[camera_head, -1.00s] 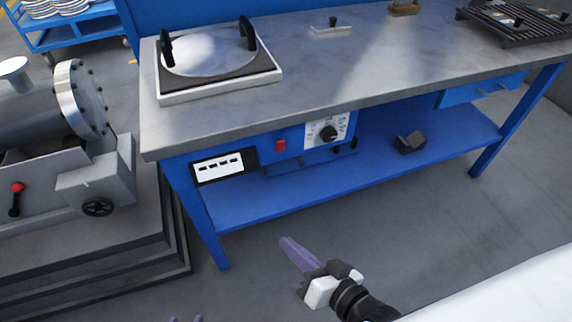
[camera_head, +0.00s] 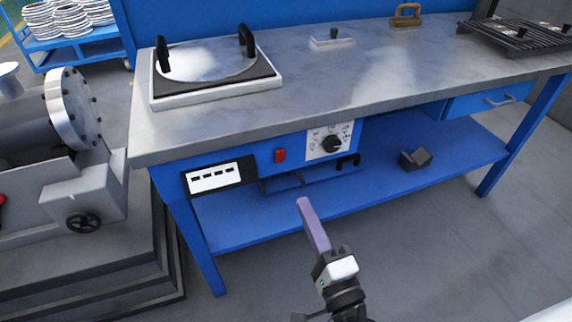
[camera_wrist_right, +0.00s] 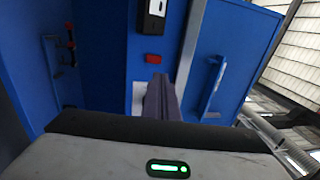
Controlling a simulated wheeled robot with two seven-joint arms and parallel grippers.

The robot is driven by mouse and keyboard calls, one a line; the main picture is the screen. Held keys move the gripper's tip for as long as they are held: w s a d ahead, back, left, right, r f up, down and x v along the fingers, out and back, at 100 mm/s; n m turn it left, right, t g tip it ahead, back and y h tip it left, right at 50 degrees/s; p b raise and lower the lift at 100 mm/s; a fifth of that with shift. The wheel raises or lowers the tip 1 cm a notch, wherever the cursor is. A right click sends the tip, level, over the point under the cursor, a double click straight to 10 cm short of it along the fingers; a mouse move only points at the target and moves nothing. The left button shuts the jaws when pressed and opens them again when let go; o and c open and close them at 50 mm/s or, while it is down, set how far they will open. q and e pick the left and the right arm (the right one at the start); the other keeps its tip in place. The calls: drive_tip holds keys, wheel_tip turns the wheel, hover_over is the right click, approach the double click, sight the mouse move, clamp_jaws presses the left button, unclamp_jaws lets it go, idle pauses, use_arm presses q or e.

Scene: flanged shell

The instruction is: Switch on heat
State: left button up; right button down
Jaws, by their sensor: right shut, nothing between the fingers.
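The red switch (camera_head: 280,156) is on the blue front of the workbench, left of a white dial plate with a black knob (camera_head: 332,143). A panel with a white face (camera_head: 215,177) is to its left. A hot plate with a round disc (camera_head: 207,64) lies on the bench top above. My right gripper (camera_head: 303,203), with purple fingers, is shut and empty, below and in front of the switch and knob, apart from both. In the right wrist view the red switch (camera_wrist_right: 153,58) shows beyond the fingers (camera_wrist_right: 160,85), which partly cover the white plate (camera_wrist_right: 138,98); the knob is hidden. My left gripper is out of view.
The bench top (camera_head: 330,75) overhangs the controls. A blue lower shelf (camera_head: 380,190) with a small dark block (camera_head: 415,159) lies beneath. A grey machine with a handwheel (camera_head: 83,223) stands left. Grey floor in front is free.

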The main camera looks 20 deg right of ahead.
sight(281, 153)
drive_tip(key=w, duration=0.4)
drive_tip(key=w+r, duration=0.1)
drive_tip(key=w, duration=0.3)
drive_tip(key=w+r, duration=0.1)
drive_tip(key=w, duration=0.3)
drive_tip(key=shift+a, duration=0.25)
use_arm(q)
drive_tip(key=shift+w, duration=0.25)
use_arm(e)
drive_tip(key=shift+s, duration=0.1)
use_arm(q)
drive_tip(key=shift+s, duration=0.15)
